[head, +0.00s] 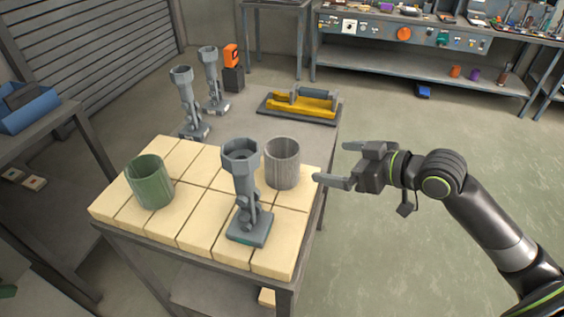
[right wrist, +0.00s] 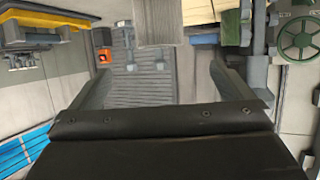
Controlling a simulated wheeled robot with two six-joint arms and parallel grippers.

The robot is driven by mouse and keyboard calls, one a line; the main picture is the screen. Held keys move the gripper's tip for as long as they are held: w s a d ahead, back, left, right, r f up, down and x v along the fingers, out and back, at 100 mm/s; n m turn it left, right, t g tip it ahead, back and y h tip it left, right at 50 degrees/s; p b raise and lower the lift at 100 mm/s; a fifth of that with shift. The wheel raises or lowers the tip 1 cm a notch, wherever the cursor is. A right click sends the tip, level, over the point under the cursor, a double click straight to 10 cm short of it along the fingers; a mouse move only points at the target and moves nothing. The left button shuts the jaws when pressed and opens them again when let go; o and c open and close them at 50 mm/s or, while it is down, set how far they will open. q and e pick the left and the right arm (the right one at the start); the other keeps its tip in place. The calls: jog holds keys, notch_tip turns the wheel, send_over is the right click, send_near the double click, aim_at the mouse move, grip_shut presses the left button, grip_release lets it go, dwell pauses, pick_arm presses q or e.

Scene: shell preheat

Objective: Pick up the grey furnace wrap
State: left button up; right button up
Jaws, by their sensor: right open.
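The grey furnace wrap (head: 283,165) is an open-topped grey cylinder. It stands upright on the pale bricks of the table, behind and right of a grey stand. My right gripper (head: 331,162) is open and empty, just right of the wrap and apart from it, with its fingers pointing toward it. In the right wrist view a grey cylinder that looks like the wrap (right wrist: 160,25) shows at the top edge, partly cut off, beyond the open fingers of my right gripper (right wrist: 160,70). My left gripper is not in view.
The grey stand (head: 247,190) stands close to the wrap on its left. A green cylinder (head: 150,182) is on the bricks (head: 192,214) at left. Two more stands (head: 187,105), an orange-topped object (head: 231,68) and a yellow tool (head: 300,104) are behind. The floor right of the table is clear.

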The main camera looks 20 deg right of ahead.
aim_at(297, 156)
jog(key=p+x, duration=0.1)
jog(key=x, duration=1)
jog(key=shift+f, duration=0.1)
jog(key=shift+f+p+x, duration=0.2)
jog(key=shift+p+x, duration=0.95)
jog(key=shift+x, duration=1.55)
jog(key=shift+s+d, duration=0.1)
jog(key=c, duration=1)
